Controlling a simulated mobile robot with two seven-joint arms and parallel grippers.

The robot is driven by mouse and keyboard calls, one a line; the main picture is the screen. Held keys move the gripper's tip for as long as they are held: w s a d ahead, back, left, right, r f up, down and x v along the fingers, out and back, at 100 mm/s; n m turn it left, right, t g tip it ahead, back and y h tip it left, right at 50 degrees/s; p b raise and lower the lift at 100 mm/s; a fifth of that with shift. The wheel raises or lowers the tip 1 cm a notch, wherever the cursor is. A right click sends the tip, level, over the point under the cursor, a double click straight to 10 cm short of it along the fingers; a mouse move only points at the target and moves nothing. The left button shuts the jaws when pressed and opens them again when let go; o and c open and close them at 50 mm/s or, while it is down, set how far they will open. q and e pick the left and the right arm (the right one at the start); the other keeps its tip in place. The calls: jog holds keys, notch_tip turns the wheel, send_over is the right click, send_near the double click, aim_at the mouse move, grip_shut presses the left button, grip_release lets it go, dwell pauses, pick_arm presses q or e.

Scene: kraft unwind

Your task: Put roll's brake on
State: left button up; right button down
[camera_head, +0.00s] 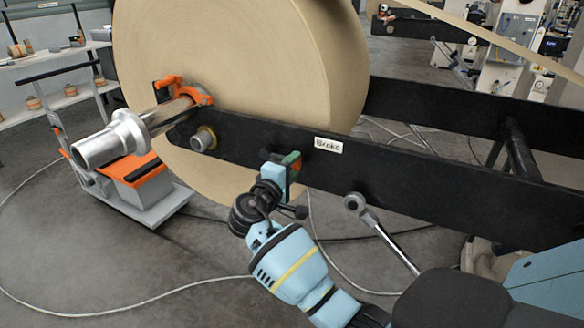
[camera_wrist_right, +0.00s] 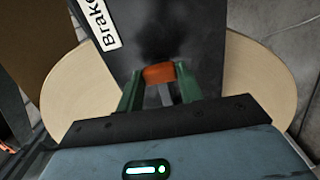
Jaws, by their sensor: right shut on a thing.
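The big kraft paper roll (camera_head: 235,70) hangs on a metal shaft (camera_head: 110,140) beside a black arm of the unwind stand (camera_head: 420,170). A white "Brake" label (camera_head: 329,145) is on that arm, and it also shows in the wrist view (camera_wrist_right: 103,22). My right gripper (camera_head: 291,165) is at the arm, just left of and below the label. In the wrist view its green fingers (camera_wrist_right: 160,88) are shut on a small orange-ended brake lever (camera_wrist_right: 158,73) with a grey stem. In the head view the fingers mostly hide the lever. My left gripper is out of view.
An orange clamp (camera_head: 185,92) sits around the shaft near the roll. A grey and orange cart (camera_head: 135,185) stands at left, under the shaft's end. A metal rod with a round end (camera_head: 380,230) is right of my right gripper. Cables lie on the floor.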

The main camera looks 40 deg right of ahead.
jog(key=shift+f, duration=0.15)
jog(key=c, duration=1.1)
grip_release()
jog(key=shift+o, duration=0.9)
jog(key=v, duration=0.8)
jog(key=shift+b, duration=0.3)
